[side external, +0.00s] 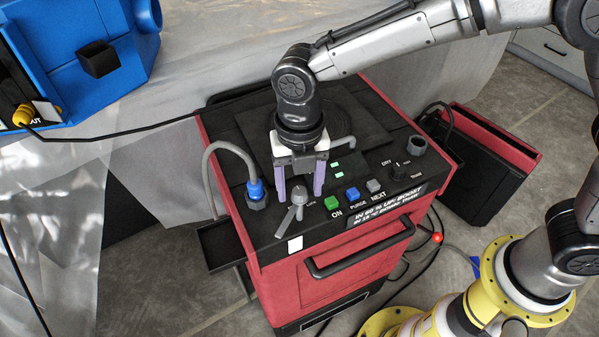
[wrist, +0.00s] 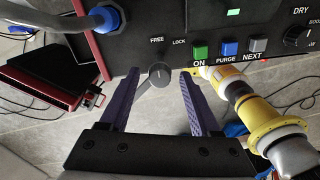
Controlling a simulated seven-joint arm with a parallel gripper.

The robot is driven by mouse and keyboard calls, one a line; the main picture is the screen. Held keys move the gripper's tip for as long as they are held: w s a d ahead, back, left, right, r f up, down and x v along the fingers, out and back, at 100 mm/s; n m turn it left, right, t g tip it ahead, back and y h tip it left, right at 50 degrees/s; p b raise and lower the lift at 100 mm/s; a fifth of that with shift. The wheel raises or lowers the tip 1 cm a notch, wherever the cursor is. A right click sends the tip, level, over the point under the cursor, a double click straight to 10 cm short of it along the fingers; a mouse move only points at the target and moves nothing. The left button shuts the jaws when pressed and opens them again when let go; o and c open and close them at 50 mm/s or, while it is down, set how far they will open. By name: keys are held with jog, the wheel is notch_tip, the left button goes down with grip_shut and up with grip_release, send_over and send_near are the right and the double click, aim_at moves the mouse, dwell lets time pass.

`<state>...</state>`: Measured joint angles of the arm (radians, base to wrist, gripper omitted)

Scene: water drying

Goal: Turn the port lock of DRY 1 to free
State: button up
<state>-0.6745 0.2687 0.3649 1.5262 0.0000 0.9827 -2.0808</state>
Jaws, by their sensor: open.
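The port lock (wrist: 158,76) is a grey knob with a lever on the panel of the red machine (side external: 335,262), below the printed words FREE and LOCK in the wrist view. Its lever arm points to the lower left there; I cannot tell which setting it marks. In the side view the port lock (side external: 298,197) stands at the front left of the black top. My gripper (wrist: 158,71) is open, its two purple fingers on either side of the knob with gaps showing. In the side view my gripper (side external: 300,195) points down over it.
A blue connector (side external: 256,190) with a grey hose sits left of the lock. Green (side external: 332,203), blue (side external: 352,194) and grey buttons (side external: 374,186) lie to its right, then a black dial (side external: 399,168). A black handle bar (side external: 360,248) crosses the front.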

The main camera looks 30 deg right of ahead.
notch_tip(320, 180, up, 14)
dwell(0.5)
jog(key=shift+f, duration=0.15)
jog(key=s+d+r+m+t, duration=0.15)
jog(key=d+r+m, duration=0.25)
jog(key=d, duration=0.5)
jog(key=s+d+r+m+t, duration=0.1)
jog(key=s+d+r+m, duration=0.3)
jog(key=d, duration=0.5)
jog(key=s+d+f+m+t, duration=0.1)
jog(key=s+d+f+m, duration=0.3)
jog(key=m, duration=0.7)
jog(key=s+d+f+m+t, duration=0.2)
jog(key=s+d+f+m, duration=0.3)
jog(key=s+m, duration=0.3)
jog(key=m, duration=0.4)
jog(key=shift+s+d+f+m, duration=0.2)
jog(key=shift+f+m, duration=0.1)
jog(key=shift+f, duration=0.1)
